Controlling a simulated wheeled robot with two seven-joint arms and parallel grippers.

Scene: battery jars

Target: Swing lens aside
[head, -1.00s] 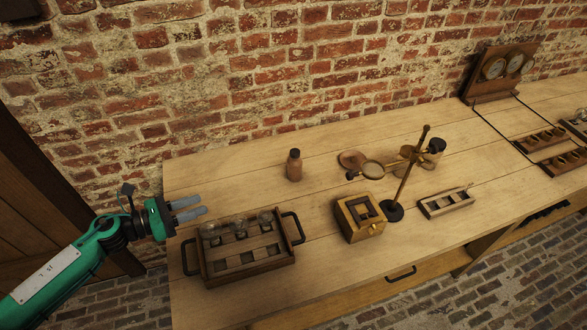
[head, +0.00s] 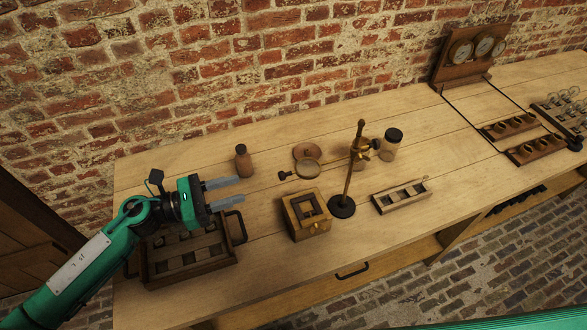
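A round lens (head: 308,168) with a brass rim and a short dark handle is held out to the left of a brass stand. The stand's post (head: 352,170) rises upright from a round black base (head: 342,207), with a clamp (head: 363,146) partway up. The lens is in front of a round brown disc (head: 306,151) on the bench. My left gripper (head: 232,190) is open and empty, its two grey fingers pointing right, over the right end of the wooden tray and apart from the lens. My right gripper is not in view.
A wooden tray (head: 190,268) with dark handles lies under my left gripper. A brown bottle (head: 243,163) stands left of the lens. A square wooden box (head: 306,214), a slotted rack (head: 401,196) and a dark-lidded jar (head: 391,144) are near the stand. Gauges (head: 484,48) stand far right.

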